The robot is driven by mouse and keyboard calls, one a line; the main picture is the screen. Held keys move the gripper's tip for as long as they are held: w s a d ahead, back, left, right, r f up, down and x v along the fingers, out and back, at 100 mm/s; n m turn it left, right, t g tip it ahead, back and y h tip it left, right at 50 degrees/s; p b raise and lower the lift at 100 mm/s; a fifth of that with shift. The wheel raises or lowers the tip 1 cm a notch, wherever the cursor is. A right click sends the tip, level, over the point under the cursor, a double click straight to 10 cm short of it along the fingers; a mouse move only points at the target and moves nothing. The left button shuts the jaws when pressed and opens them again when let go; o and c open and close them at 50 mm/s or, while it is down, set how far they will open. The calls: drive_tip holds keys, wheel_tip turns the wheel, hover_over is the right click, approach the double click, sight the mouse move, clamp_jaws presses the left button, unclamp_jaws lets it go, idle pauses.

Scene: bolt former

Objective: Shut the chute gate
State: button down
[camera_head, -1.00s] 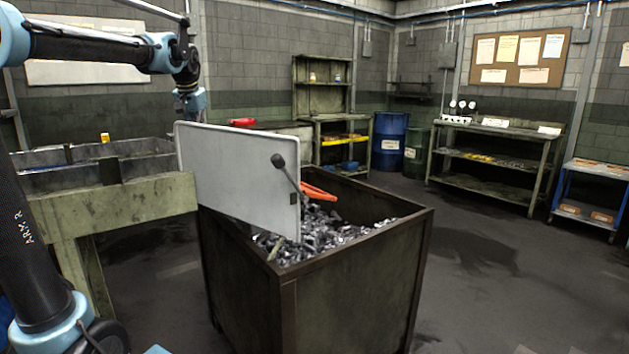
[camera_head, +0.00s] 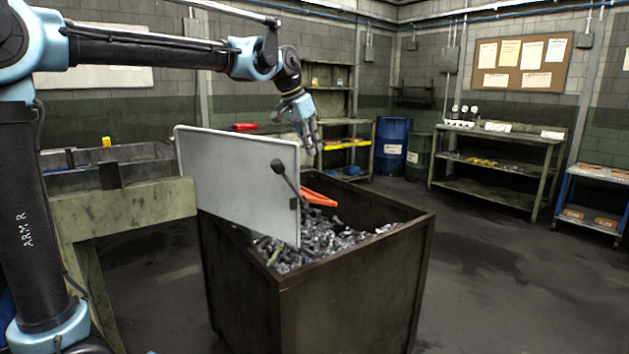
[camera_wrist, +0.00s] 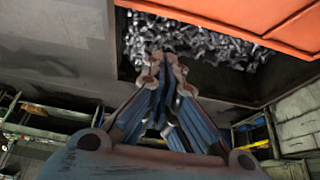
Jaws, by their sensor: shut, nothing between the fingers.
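A flat pale grey panel (camera_head: 235,175), which I take for the gate, stands upright along the left side of a dark bin (camera_head: 350,290). A lever with a black ball knob (camera_head: 277,165) slants up in front of the panel's right end. An orange part (camera_head: 318,198) lies behind the lever, over the bin; an orange surface (camera_wrist: 255,22) also fills the upper right of the wrist view. My gripper (camera_head: 314,158) points down, shut and empty, just past the panel's top right corner. In the wrist view my fingertips (camera_wrist: 166,64) are together and appear in front of the metal pieces.
Loose metal pieces (camera_head: 340,238) fill the bin. A worn bench (camera_head: 130,205) with trays stands left of the panel. A blue drum (camera_head: 391,146) and shelves (camera_head: 500,165) stand at the back. The floor right of the bin is clear.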

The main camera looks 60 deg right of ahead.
drive_tip(key=w+a+f+x, duration=0.1)
drive_tip(key=a+x, duration=0.1)
drive_tip(key=x, duration=1.1)
drive_tip(key=shift+a, duration=0.1)
